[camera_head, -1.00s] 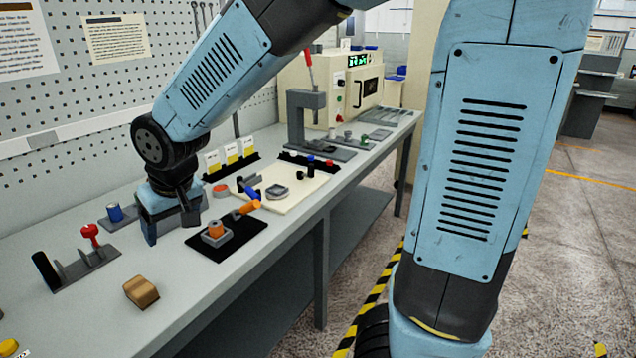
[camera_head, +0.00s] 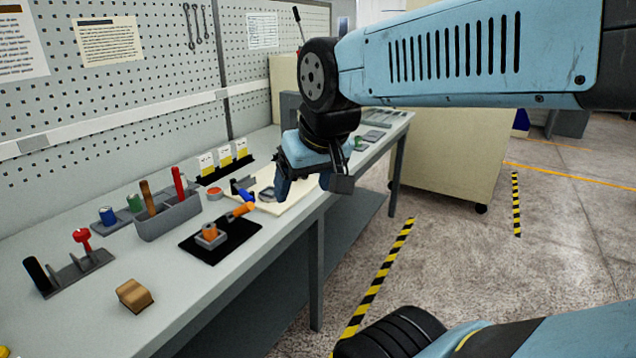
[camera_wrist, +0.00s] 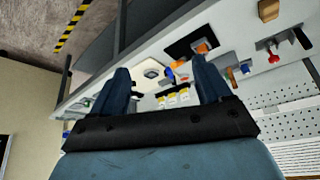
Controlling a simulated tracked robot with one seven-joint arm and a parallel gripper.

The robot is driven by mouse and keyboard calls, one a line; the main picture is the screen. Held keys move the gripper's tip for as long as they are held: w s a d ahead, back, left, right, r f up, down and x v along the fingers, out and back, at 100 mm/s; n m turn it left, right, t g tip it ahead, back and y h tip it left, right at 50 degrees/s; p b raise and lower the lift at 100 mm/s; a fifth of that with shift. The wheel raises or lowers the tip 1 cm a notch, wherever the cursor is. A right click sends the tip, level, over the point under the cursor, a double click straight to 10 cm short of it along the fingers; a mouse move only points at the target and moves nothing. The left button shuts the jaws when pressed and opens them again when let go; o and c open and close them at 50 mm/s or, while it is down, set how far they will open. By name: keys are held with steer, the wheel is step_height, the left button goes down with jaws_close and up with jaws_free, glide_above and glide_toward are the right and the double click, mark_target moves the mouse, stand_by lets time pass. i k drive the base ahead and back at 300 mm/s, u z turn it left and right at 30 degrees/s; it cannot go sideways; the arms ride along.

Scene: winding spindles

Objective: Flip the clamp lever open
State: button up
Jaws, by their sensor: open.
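An orange lever-like handle (camera_head: 241,211) slants up from a grey block with an orange piece (camera_head: 210,234) on a black mat (camera_head: 196,250). A blue handle (camera_head: 246,195) lies on a cream board (camera_head: 296,199) just behind it. I cannot tell for certain which of these is the clamp lever. My gripper (camera_head: 306,190) is open and empty, pointing down near the bench's front edge, right of both handles and apart from them. It hides part of the cream board. In the wrist view my open fingers (camera_wrist: 162,80) frame the board and blue handle.
A grey holder (camera_head: 172,220) with brown and red upright handles stands left of the mat. Yellow-white cards (camera_head: 224,157) stand behind the board. A brown block (camera_head: 134,294) and a rack with a red knob (camera_head: 75,268) are at the left.

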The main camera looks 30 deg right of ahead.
mark_target(228, 217)
steer(key=z, duration=0.9)
steer(key=k, duration=0.9)
steer(key=u, duration=0.25)
steer(key=i, duration=0.45)
